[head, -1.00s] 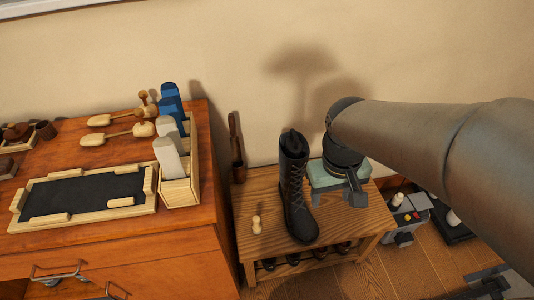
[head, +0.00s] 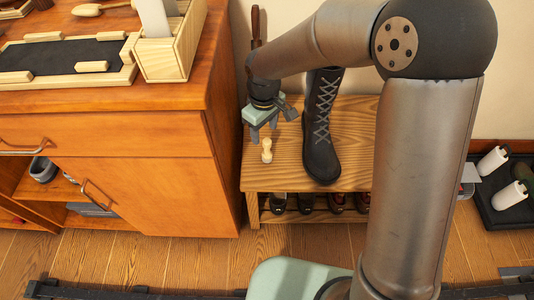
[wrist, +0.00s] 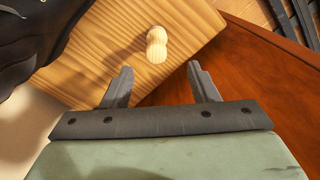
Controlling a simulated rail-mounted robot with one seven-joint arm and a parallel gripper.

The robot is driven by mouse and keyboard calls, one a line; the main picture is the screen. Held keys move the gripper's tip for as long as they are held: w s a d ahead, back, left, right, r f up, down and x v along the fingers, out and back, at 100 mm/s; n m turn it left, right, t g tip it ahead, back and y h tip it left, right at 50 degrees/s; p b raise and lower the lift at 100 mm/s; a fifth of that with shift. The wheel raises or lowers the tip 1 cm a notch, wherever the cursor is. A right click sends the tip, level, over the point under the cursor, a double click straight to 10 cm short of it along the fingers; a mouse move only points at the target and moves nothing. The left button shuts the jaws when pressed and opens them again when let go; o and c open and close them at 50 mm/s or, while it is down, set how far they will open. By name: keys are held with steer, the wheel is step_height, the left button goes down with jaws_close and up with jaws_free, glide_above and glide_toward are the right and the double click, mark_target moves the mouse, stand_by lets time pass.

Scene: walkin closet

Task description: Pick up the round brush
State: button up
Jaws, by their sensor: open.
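A small pale wooden knob-shaped piece, which looks like the round brush (head: 267,150), stands on the slatted wooden bench (head: 345,130), left of a tall black lace-up boot (head: 321,125). Its bristles cannot be made out. My gripper (head: 264,131) is open and empty, just behind and above the brush in the head view. In the wrist view, the brush (wrist: 156,44) lies beyond the gap between the open fingers (wrist: 159,68), roughly centred and apart from both. The boot (wrist: 30,35) fills the upper left corner there.
An orange-brown wooden cabinet (head: 160,170) stands close left of the bench, its side (wrist: 270,80) near my right finger in the wrist view. A dark upright tool (head: 256,25) stands behind my gripper. Shoes (head: 305,203) sit on the lower shelf.

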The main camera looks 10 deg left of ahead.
mark_target(265, 140)
step_height(265, 140, down, 5)
steer(key=shift+r+b, duration=0.1)
steer(key=shift+b, duration=0.5)
steer(key=f, duration=0.1)
steer(key=f+b, duration=0.1)
steer(key=f, duration=0.1)
steer(key=f+b, duration=0.1)
steer(key=f, duration=0.1)
steer(key=shift+d+f, duration=0.2)
steer(key=shift+d, duration=0.2)
steer(key=shift+r, duration=0.1)
steer(key=c, duration=1.1)
